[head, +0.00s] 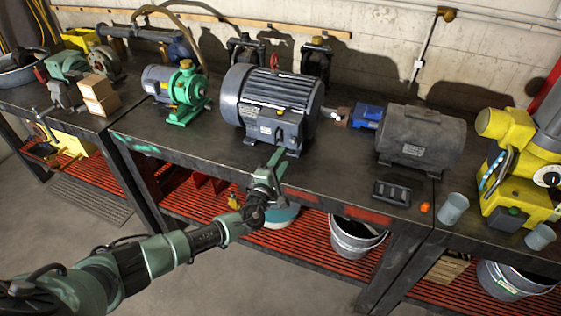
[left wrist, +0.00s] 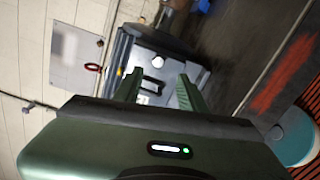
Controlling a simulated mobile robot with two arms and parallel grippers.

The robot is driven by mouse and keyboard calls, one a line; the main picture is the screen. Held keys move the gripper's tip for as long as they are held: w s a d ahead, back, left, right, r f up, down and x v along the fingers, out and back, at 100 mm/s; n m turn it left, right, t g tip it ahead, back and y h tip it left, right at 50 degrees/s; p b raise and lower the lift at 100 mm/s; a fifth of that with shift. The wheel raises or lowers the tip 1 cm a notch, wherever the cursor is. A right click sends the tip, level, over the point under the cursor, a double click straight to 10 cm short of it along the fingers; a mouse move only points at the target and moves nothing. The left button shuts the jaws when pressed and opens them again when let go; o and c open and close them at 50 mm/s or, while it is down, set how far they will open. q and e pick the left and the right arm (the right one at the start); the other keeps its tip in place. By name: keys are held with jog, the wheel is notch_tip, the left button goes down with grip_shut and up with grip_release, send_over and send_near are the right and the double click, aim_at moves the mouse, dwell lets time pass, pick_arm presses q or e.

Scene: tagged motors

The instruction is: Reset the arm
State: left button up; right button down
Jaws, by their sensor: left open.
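My left arm (head: 150,257) reaches in from the lower left in the head view. Its left gripper (head: 272,163) is at the front edge of the workbench (head: 235,153), just in front of the large dark blue-grey motor (head: 268,105). In the left wrist view the two green fingers (left wrist: 160,88) stand apart with nothing seen between them, and the motor (left wrist: 150,62) shows beyond them. Whether the fingers touch the motor I cannot tell. My right gripper is not in view.
A green pump with a grey motor (head: 178,90) stands left of the large motor. A dark grey motor (head: 420,138), a black tray (head: 392,193), grey cups (head: 453,208) and a yellow machine (head: 507,160) are to the right. Metal buckets (head: 357,236) stand below, on red slatted shelving.

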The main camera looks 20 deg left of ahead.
pick_arm(q)
jog(key=shift+s, duration=0.4)
jog(key=s+a+f+n+g+y+b, duration=0.1)
jog(key=s+a+f+n+g, duration=0.15)
jog(key=f+n, duration=0.55)
jog(key=s+a+f+n+g+y+b, duration=0.15)
jog(key=s+f+n, duration=0.25)
jog(key=f, duration=0.7)
jog(key=s+a+f+n+g+b, duration=0.1)
jog(key=s+f+n+g+b, duration=0.15)
jog(key=s+f+n, duration=0.65)
jog(key=s+a+f+n+g+b, duration=0.1)
jog(key=s+f+n+g, duration=0.3)
jog(key=s+f, duration=0.5)
jog(key=s+d+f+n+g+b, duration=0.1)
jog(key=s+d+f+n+g, duration=0.1)
jog(key=s+f+n, duration=0.5)
jog(key=s+d+f+n+g+h+b, duration=0.1)
jog(key=s+f+n, duration=0.5)
jog(key=s, duration=1.1)
jog(key=s+d+f+n+g+h+b, duration=0.1)
jog(key=s+d+f+n+g+b, duration=0.1)
jog(key=s+f+n, duration=0.5)
jog(key=s+n+g, duration=0.1)
jog(key=s+n, duration=0.3)
jog(key=shift+s+d+f, duration=0.3)
jog(key=shift+s+f, duration=0.05)
jog(key=shift+s, duration=0.05)
jog(key=shift+g, duration=0.25)
